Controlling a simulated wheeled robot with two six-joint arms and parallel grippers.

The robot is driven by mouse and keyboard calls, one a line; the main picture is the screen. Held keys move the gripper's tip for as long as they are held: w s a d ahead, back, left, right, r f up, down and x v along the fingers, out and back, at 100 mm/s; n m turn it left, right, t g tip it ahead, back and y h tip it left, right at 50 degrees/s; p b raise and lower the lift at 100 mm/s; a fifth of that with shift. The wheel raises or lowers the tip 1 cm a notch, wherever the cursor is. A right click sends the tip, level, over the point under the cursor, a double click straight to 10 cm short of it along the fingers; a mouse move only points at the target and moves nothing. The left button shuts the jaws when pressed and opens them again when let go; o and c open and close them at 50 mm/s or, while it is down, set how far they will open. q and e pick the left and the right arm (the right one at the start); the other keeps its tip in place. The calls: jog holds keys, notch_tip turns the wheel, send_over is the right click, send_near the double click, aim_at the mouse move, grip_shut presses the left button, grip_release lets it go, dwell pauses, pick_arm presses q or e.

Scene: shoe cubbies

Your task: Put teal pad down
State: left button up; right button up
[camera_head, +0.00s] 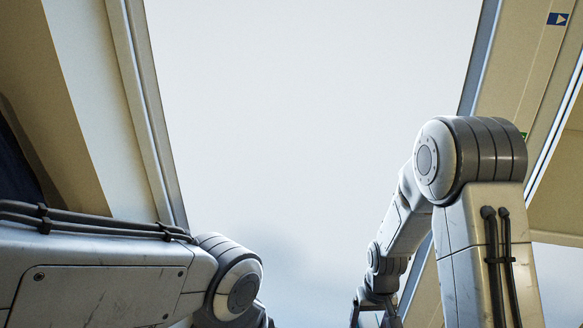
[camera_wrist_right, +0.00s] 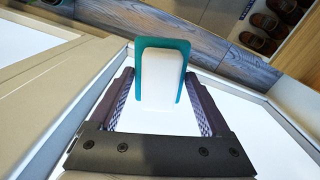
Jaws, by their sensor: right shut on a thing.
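The teal pad (camera_wrist_right: 162,43) is in the right wrist view, a rounded teal slab with a pale block-like face toward the camera. My right gripper (camera_wrist_right: 160,76) is shut on it, one finger at each side edge. The pad sticks out past the fingertips, over a white surface. In the head view my right gripper (camera_head: 376,312) is only partly seen at the bottom edge, and the pad does not show there. My left arm comes in from the left, but its gripper is below the picture.
A white panel (camera_head: 310,110) with pale frames on both sides fills the middle of the head view. The right wrist view shows a grey wooden floor (camera_wrist_right: 247,70) beyond the pad, and brown shoes (camera_wrist_right: 265,23) in a cubby at the upper right.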

aim_at(370, 325)
jog(key=r+p, duration=0.4)
jog(key=shift+s+r, duration=0.25)
jog(key=shift+s, duration=0.1)
pick_arm(q)
notch_tip(370, 325, up, 6)
jog(key=shift+r, duration=0.2)
